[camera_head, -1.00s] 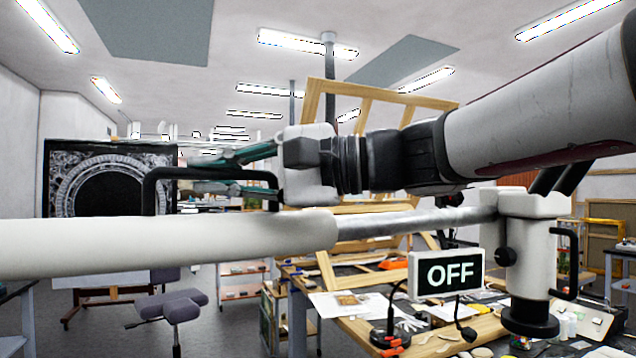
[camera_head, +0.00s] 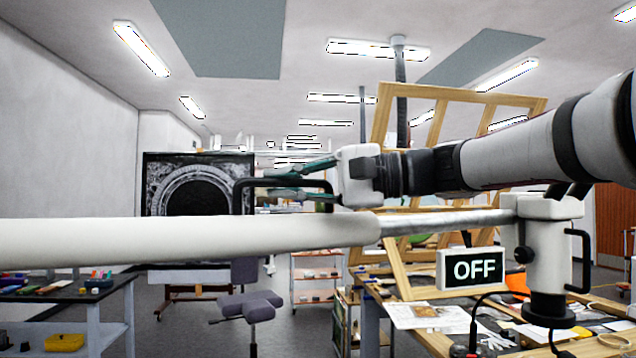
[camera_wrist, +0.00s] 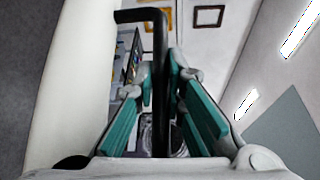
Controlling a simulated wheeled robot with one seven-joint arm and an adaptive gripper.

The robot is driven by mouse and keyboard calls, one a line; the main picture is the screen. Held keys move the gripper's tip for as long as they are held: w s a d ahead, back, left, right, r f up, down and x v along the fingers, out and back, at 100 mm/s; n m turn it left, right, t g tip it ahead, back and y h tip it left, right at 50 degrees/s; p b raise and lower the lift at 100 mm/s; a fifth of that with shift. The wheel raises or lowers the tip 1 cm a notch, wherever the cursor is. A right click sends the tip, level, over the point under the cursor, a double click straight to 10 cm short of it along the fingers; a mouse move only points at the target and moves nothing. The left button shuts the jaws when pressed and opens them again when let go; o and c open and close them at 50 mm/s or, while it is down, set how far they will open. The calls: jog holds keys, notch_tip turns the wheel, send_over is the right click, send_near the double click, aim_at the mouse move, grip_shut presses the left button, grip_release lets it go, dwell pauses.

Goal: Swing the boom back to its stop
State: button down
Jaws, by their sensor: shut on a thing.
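The boom (camera_head: 180,238) is a thick white tube that crosses the head view from the left edge. It joins a thinner metal rod (camera_head: 445,222) that runs to a white instrument head (camera_head: 545,250) at the right. A black bar handle (camera_head: 284,182) stands up from the boom. My gripper (camera_head: 305,181) is shut on this handle, above the tube. In the wrist view, the handle (camera_wrist: 160,75) runs between the teal finger pads, and the boom (camera_wrist: 75,85) lies to the left. The boom's stop is not seen in either view.
An OFF sign (camera_head: 473,269) hangs below the rod, over a cluttered workbench (camera_head: 430,340). A wooden frame (camera_head: 385,120) stands behind my arm. A stool (camera_head: 250,305) is beyond the boom, and a side table (camera_head: 90,300) is at the left. Grey floor shows between them.

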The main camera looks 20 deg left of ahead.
jog(key=c, duration=1.7)
grip_release()
jog(key=shift+w+a, duration=0.2)
jog(key=shift+a, duration=0.05)
jog(key=shift+o, duration=0.2)
jog(key=w+d, duration=0.2)
jog(key=d, duration=1)
jog(key=shift+r, duration=0.4)
jog(key=shift+f, duration=0.1)
jog(key=s+d+f+t+h, duration=0.2)
jog(key=s+d+f+h, duration=0.3)
jog(key=d+f, duration=0.5)
jog(key=s+d+f+t+h, duration=0.3)
jog(key=s+d+f+h, duration=0.3)
jog(key=s+d+f, duration=0.3)
jog(key=s+d+f+m+t+h, duration=0.1)
jog(key=s+d+f+h, duration=0.5)
jog(key=d+f, duration=0.6)
notch_tip(320, 180, down, 2)
jog(key=shift+s+d+f+t, duration=0.25)
jog(key=shift+s+t, duration=0.15)
jog(key=shift+t, duration=0.4)
